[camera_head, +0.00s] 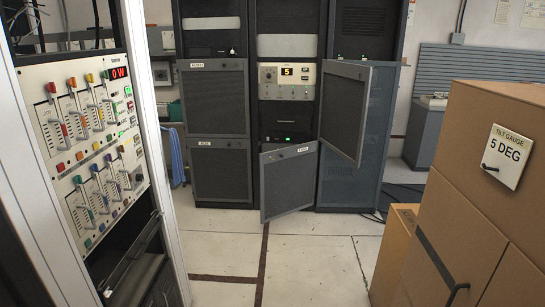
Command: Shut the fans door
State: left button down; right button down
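Two hinged mesh doors stand ajar on the far racks. The lower door (289,182) of the middle rack is swung out toward me, below the opening with a small green light. It has a small pale label near its top right corner. The right rack's upper door (345,112) is swung wide open and angled out, with its free edge toward me. The labels are too small to read for certain, so I cannot tell which one says fans. Neither of my grippers is in view.
The left rack's closed doors (213,97) face me. A control panel (89,133) with sliders and a red display stands close at left. A large cardboard box (468,215) with a tilt gauge sign (506,156) blocks the right. The tiled floor (310,250) between is clear.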

aim_at(288, 182)
jog(key=i, duration=2.5)
